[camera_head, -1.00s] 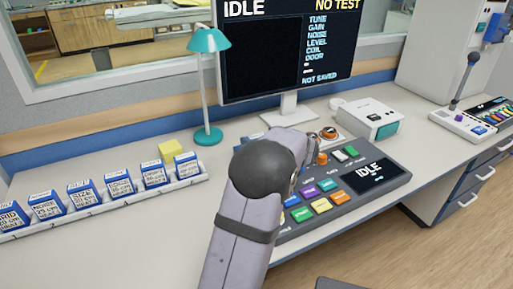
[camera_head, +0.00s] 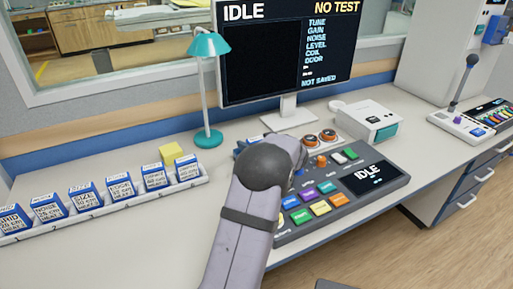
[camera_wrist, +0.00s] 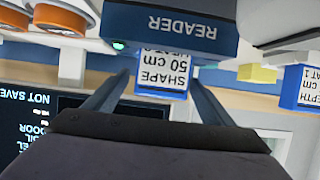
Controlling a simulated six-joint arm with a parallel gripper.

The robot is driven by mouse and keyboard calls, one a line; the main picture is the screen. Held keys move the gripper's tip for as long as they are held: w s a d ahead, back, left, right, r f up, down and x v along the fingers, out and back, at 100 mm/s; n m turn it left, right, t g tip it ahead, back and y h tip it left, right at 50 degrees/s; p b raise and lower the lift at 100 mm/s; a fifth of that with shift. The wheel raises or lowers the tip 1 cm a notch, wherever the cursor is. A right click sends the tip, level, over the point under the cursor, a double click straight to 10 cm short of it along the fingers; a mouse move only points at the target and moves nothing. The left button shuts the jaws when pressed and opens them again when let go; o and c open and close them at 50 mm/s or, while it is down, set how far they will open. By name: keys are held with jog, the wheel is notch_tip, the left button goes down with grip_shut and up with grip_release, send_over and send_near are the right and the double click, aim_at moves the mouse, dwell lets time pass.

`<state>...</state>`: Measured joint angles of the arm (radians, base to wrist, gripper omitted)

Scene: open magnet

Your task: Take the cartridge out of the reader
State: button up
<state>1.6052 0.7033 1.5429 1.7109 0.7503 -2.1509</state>
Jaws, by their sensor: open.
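The cartridge (camera_wrist: 160,78) is blue with a white label reading SHAPE 50 cm. In the wrist view, which is upside down, it sticks out of the dark blue reader (camera_wrist: 180,28). The reader has a small green light at one corner. My gripper (camera_wrist: 160,88) is open, with one finger on each side of the cartridge; I cannot tell whether either finger touches it. In the head view my arm hides the cartridge and most or all of the reader.
A rack (camera_head: 105,205) of labelled blue cartridges stands at left, with a yellow block (camera_head: 171,153) behind it. A teal lamp (camera_head: 207,90) and a monitor (camera_head: 285,50) reading IDLE stand behind. A button console (camera_head: 375,180) with orange knobs lies right of my arm.

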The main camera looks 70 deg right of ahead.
jog(key=shift+p+x, duration=0.45)
jog(key=shift+x, duration=1.25)
jog(key=shift+w, duration=0.1)
jog(key=c, duration=1.2)
jog(key=shift+r, duration=0.1)
